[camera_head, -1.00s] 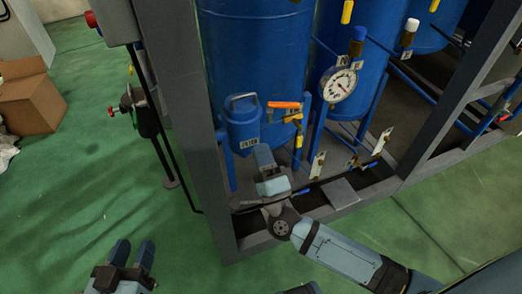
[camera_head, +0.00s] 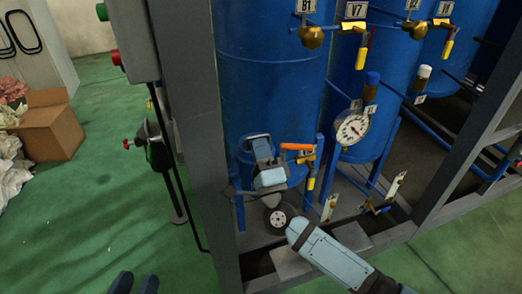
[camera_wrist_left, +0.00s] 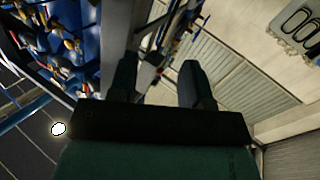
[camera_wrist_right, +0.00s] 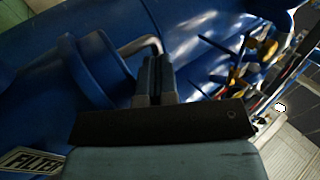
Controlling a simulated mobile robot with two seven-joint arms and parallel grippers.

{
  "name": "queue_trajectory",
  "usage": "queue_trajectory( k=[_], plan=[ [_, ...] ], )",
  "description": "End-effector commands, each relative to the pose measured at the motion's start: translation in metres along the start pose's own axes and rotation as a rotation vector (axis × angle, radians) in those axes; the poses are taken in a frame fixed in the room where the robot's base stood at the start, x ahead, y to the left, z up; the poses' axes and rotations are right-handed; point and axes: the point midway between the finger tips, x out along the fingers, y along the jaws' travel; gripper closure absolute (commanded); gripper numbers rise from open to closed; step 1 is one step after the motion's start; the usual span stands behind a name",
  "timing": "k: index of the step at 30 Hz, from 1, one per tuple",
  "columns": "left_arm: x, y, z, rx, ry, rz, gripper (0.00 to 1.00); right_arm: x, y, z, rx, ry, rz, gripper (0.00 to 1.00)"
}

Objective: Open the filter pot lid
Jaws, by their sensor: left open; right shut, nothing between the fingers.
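The blue filter pot (camera_head: 242,162) stands at the foot of the large blue tank and is largely hidden behind my right gripper. The right wrist view shows its round blue lid (camera_wrist_right: 96,62), which looks seated, a bent grey handle (camera_wrist_right: 138,46) and the FILTER label (camera_wrist_right: 30,160). My right gripper (camera_head: 262,147) is shut with nothing held. Its fingertips (camera_wrist_right: 155,68) are at the handle; I cannot tell whether they touch it. My left gripper (camera_head: 135,283) is open and empty at the bottom edge of the head view; its fingers also show in the left wrist view (camera_wrist_left: 158,82).
A grey frame post (camera_head: 200,130) stands left of the pot. An orange-handled valve (camera_head: 298,146) and a pressure gauge (camera_head: 352,128) are close on the right. A cardboard box (camera_head: 50,125) sits on the open green floor at the left.

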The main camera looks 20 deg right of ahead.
Motion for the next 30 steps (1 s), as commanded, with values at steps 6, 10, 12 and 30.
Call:
queue_trajectory(
  k=[6,10,12,30],
  plan=[
    [-0.001,-0.006,0.004,0.018,-0.075,-0.023,0.55,0.006,-0.006,0.0,-0.001,0.0,0.025,1.0],
    [-0.014,-0.021,0.033,0.036,-0.242,-0.083,0.55,0.013,-0.011,0.0,-0.001,0.002,0.068,1.0],
    [-0.022,-0.028,0.044,0.043,-0.318,-0.107,0.55,0.016,-0.013,0.0,-0.002,0.001,0.094,1.0],
    [-0.05,-0.041,0.041,0.041,-0.551,-0.187,0.55,0.031,-0.017,0.0,-0.008,0.001,0.321,1.0]
  ],
)
